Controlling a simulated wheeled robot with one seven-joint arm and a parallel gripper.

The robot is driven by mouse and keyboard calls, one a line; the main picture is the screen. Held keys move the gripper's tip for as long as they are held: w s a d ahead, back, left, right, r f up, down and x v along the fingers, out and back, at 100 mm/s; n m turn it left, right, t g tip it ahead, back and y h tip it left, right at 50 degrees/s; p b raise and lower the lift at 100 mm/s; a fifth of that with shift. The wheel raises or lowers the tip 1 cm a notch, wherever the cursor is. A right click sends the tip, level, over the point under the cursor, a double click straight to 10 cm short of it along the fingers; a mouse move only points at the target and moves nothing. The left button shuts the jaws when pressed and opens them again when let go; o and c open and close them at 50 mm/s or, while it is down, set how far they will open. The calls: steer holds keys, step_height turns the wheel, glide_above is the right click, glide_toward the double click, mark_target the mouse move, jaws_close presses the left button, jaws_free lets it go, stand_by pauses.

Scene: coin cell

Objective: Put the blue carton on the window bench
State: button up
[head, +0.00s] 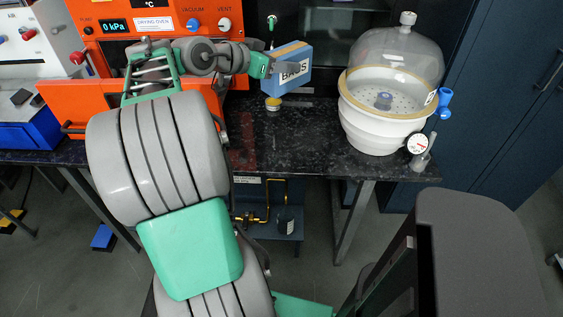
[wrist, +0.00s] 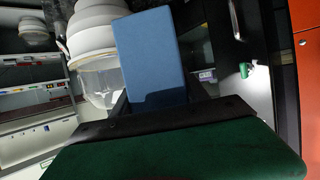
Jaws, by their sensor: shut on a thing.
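The blue carton (head: 289,72) has a tan top edge and a white label reading something like "BAGS". My gripper (head: 272,68) is shut on its left end and holds it above the dark speckled bench, in front of the dark window area. In the wrist view the carton (wrist: 152,58) stands out beyond the dark gripper edge (wrist: 160,118) as a plain blue face. The fingertips are mostly hidden by the carton. I cannot tell for sure which surface is the window bench; the dark speckled bench (head: 300,140) lies below the carton.
A white desiccator (head: 375,120) with a clear dome stands on the bench right of the carton, with a gauge (head: 417,144) at its side. A small yellow-topped jar (head: 273,103) stands below the carton. An orange drying oven (head: 110,60) is at left. Bare bench lies between jar and desiccator.

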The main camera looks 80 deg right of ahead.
step_height(320, 180, down, 22)
steer(key=b, duration=1)
steer(key=shift+r, duration=0.15)
steer(key=o, duration=1.6)
steer(key=shift+r, duration=0.1)
steer(key=shift+w+a+r, duration=0.1)
steer(key=shift+a+r, duration=0.05)
steer(key=shift+r, duration=0.05)
steer(key=p+v, duration=0.1)
steer(key=v, duration=1)
steer(key=shift+w+a+r+p, duration=0.1)
steer(key=shift+w+a+p, duration=0.1)
steer(key=shift+p, duration=0.1)
